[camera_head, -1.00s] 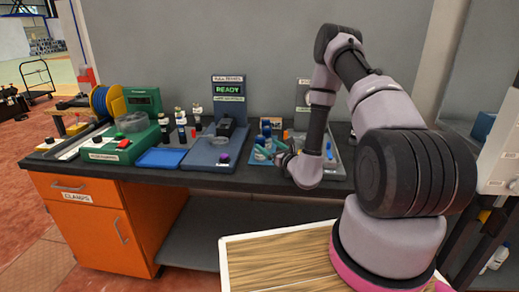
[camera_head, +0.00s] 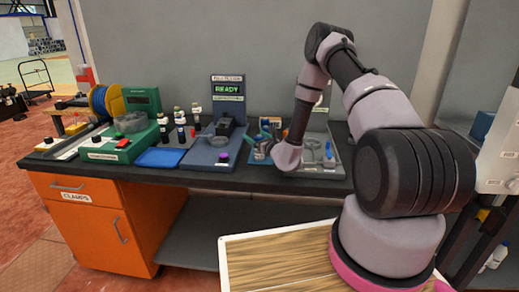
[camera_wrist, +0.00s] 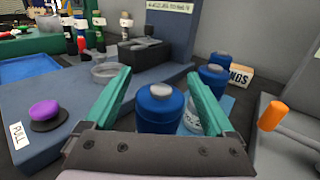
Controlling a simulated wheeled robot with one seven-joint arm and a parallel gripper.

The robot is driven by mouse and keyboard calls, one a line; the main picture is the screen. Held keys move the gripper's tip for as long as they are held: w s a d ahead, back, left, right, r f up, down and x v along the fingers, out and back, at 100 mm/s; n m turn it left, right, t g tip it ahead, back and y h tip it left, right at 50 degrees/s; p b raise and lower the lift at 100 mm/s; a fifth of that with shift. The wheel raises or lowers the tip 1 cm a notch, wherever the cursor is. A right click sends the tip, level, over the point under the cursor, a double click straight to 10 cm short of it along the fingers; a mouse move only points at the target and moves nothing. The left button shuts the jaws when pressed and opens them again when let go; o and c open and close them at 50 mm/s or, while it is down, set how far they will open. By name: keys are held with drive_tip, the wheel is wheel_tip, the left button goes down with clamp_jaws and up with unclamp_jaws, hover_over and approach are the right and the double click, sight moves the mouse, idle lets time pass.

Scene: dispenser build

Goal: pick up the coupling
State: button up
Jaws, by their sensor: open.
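My gripper (camera_wrist: 158,78) is open, its two green fingers pointing forward in the wrist view. A blue cylinder with a grey top (camera_wrist: 160,108), likely a coupling, stands upright between the fingers, with no clear contact; its lower part is hidden by my gripper. Two similar blue cylinders (camera_wrist: 219,62) (camera_wrist: 211,76) stand behind to the right, by a label ending in "NGS" (camera_wrist: 238,76). A pale ring-like piece shows beside the right finger, partly hidden. In the head view my gripper (camera_head: 250,143) is over the light blue tray (camera_head: 260,158), mostly covering what stands there.
The blue station with a purple knob (camera_wrist: 44,111) and a "READY" screen (camera_head: 228,89) stands to the left. A grey tray with an orange-handled tool (camera_wrist: 273,115) lies close on the right. A grey wall is behind the bench.

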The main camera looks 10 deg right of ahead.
clamp_jaws()
drive_tip(key=shift+r, duration=0.15)
